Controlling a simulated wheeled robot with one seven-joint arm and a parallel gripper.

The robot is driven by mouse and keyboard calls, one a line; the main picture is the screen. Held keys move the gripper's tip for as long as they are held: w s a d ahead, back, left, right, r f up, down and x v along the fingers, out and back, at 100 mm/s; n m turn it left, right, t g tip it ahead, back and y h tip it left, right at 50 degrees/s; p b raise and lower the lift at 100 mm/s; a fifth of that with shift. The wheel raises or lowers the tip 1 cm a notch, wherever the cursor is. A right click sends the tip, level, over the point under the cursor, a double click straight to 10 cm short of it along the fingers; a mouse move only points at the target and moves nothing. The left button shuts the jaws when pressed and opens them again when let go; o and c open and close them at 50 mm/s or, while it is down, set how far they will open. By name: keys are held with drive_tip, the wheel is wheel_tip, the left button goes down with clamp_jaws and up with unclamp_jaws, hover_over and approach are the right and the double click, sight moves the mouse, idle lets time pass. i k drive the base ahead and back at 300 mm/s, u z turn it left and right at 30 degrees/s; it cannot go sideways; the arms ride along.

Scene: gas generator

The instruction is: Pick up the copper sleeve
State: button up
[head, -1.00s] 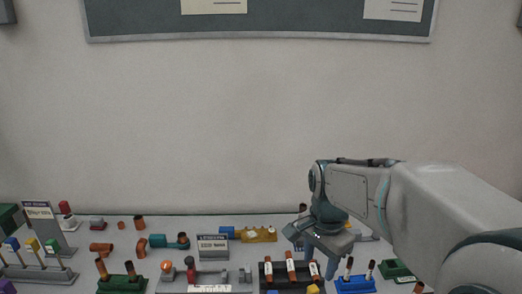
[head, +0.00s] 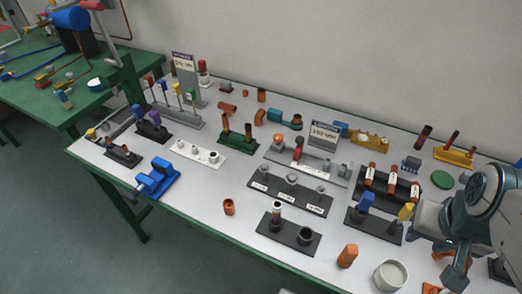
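Several copper-coloured pieces are on the white table, and I cannot tell for sure which is the copper sleeve. A short hollow copper piece (head: 229,207) stands alone near the table's front edge, left of centre. Another short copper cylinder (head: 262,95) stands at the back, beside a smaller one (head: 245,93).
A blue fixture (head: 156,179) is at the left. Bare tabletop surrounds the front copper piece. A green table (head: 128,72) stands further left.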

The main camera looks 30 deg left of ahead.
sight(228, 204)
drive_tip(key=k, duration=0.5)
drive_tip(key=u, duration=1.35)
drive_tip(key=i, duration=0.5)
drive_tip(key=z, duration=0.35)
drive_tip(key=k, duration=0.5)
drive_tip(key=u, duration=1.05)
drive_tip(key=i, duration=0.65)
drive_tip(key=z, duration=1.5)
